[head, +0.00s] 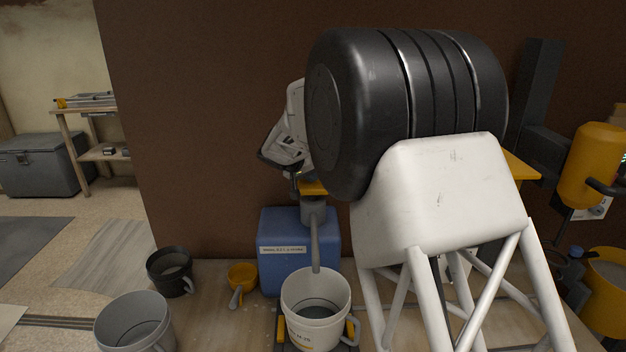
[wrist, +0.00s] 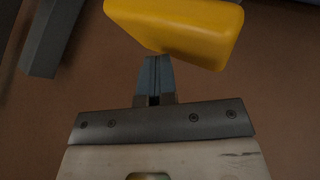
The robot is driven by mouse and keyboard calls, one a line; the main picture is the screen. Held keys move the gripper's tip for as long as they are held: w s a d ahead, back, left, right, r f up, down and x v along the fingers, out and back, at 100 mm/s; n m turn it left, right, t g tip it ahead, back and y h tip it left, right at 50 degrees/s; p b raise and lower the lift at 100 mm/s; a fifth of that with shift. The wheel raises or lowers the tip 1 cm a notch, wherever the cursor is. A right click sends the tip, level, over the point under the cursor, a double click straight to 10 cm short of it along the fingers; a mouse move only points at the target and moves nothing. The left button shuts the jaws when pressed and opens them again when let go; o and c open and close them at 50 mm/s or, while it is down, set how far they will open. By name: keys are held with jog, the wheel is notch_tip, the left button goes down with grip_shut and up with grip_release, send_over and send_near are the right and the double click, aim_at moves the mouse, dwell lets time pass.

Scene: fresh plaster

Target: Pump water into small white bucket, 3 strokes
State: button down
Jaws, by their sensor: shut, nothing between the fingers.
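The small white bucket (head: 316,315) stands upright on the floor boards in the head view, on a dark base with yellow corners. Its inside bottom looks darker grey; I cannot tell whether that is water. A grey pump spout (head: 315,240) points down over its mouth, in front of a blue labelled container (head: 283,228). A yellow bar (head: 314,188), likely the pump handle, is partly hidden behind my arm. In the wrist view my gripper (wrist: 154,62) is shut and empty, its tips close to a yellow piece (wrist: 180,28); contact is unclear. The head view does not clearly show the fingertips.
A black bucket (head: 171,273), a grey bucket (head: 135,325) and a yellow scoop (head: 241,277) stand left of the white bucket. A yellow bucket (head: 606,300) and a yellow tank (head: 592,165) are at the right. My arm hides much of the middle.

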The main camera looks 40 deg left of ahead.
jog(key=shift+f, duration=1.25)
dwell(1.5)
jog(key=shift+r, duration=0.1)
dwell(0.3)
jog(key=shift+r, duration=2.7)
jog(key=shift+r, duration=2.55)
